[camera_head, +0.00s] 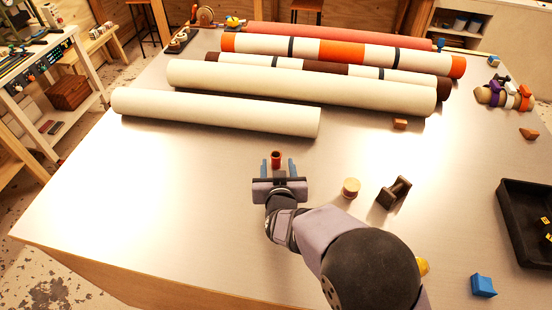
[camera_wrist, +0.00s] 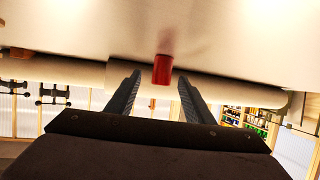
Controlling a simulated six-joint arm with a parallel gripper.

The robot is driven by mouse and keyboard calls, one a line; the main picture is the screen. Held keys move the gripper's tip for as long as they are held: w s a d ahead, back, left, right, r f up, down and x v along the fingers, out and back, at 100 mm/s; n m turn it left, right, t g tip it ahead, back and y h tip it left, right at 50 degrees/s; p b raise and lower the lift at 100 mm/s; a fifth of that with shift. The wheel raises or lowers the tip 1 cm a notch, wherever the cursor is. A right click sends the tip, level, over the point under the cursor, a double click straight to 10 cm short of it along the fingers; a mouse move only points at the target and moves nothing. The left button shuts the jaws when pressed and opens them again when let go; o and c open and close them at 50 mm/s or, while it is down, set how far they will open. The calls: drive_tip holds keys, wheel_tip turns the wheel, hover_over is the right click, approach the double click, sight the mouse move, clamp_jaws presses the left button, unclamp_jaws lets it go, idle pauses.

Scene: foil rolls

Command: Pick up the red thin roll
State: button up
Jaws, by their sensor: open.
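A short, thin red roll (camera_head: 276,158) stands upright on the table, with a dark hollow top. In the wrist view the red roll (camera_wrist: 162,69) shows between the fingertips. My gripper (camera_head: 277,161) is open, its two blue-grey fingers on either side of the red roll with gaps. My gripper (camera_wrist: 159,76) shows no contact with it in the wrist view. A long red roll (camera_head: 330,36) lies at the far back of the table, behind the other rolls and partly hidden by them.
Several long rolls lie across the back, the nearest a cream roll (camera_head: 215,111). Right of my gripper are a wooden cylinder (camera_head: 351,187) and a dark brown piece (camera_head: 394,192). A black tray (camera_head: 515,222) sits at the right edge. The table's left front is clear.

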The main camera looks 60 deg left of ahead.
sight(276, 162)
drive_tip(key=shift+a, duration=0.1)
drive_tip(key=shift+p+x, duration=1.3)
drive_tip(key=shift+x, duration=1.2)
drive_tip(key=shift+s+f, duration=0.1)
drive_tip(key=c, duration=1.1)
